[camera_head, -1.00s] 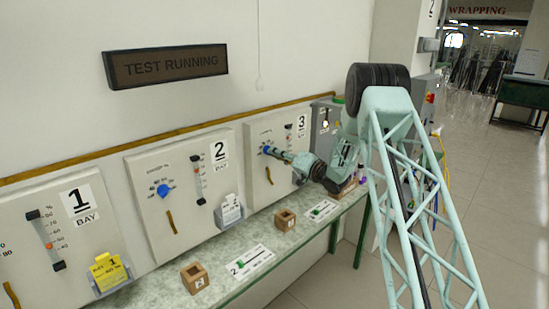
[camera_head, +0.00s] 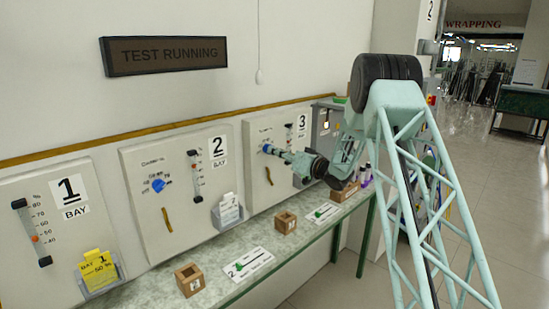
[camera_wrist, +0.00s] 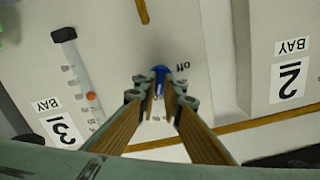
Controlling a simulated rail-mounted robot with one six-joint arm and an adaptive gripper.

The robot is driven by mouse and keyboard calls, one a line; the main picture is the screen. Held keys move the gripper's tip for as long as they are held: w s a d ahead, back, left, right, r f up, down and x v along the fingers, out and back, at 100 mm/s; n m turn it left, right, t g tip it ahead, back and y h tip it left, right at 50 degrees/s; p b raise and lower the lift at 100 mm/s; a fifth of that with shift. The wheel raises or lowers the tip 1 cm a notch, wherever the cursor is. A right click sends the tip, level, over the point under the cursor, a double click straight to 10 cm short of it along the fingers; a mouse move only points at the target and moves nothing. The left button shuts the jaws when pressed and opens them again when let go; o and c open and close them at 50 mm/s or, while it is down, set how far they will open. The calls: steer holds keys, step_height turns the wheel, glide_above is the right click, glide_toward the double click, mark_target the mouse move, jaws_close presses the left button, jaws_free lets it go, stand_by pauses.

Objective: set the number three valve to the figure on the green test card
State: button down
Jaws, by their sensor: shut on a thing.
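The number three panel (camera_head: 251,185) carries a blue valve knob (camera_head: 267,149), which also shows in the wrist view (camera_wrist: 161,72). My gripper (camera_wrist: 160,92) is shut on this knob, its two fingers on either side of it. In the head view my gripper (camera_head: 274,151) reaches the knob from the right. Beside the knob is an upright gauge (camera_wrist: 80,72) with an orange-red marker (camera_wrist: 92,96). The word "off" shows near the knob; other dial marks are hidden or too small. A green patch (camera_wrist: 3,28) shows at the wrist view's left edge; I cannot tell whether it is the green card.
Bay 2 panel (camera_head: 140,190) has its own blue knob and a white card (camera_head: 229,210). Bay 1 has a yellow card (camera_head: 97,268) reading 50 %. Open floor lies to the right.

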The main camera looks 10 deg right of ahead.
steer(key=n+b, duration=1.6)
steer(key=b, duration=0.3)
steer(key=shift+f, duration=0.1)
stand_by(0.4)
stand_by(0.4)
steer(key=c, duration=2.7)
jaws_free()
steer(key=shift+c, duration=0.2)
steer(key=shift+s, duration=0.1)
steer(key=v, duration=1.2)
steer(key=shift+a, duration=0.1)
